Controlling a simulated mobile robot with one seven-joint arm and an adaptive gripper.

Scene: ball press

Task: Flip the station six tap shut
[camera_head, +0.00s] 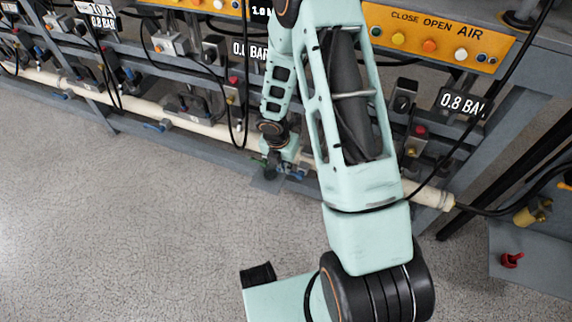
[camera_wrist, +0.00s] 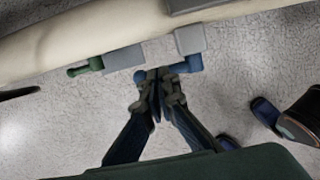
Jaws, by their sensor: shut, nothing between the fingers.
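In the wrist view my gripper (camera_wrist: 157,80) is shut and empty. Its fingertips overlap a blue tap handle (camera_wrist: 192,65) beneath a grey valve block (camera_wrist: 189,40) on the cream pipe; I cannot tell whether they touch it. A green tap handle (camera_wrist: 86,67) points left from another grey block (camera_wrist: 124,57) beside it. In the head view my gripper (camera_head: 272,170) is low by the pipe, and a blue handle (camera_head: 296,174) shows just to its right. My arm hides much of this station. No number marking station six is legible.
The cream pipe (camera_head: 200,120) runs along the grey frame's low rail, with other blue taps (camera_head: 165,125) further left. Black cables hang in front of the stations. A red tap handle (camera_head: 512,260) is at the far right.

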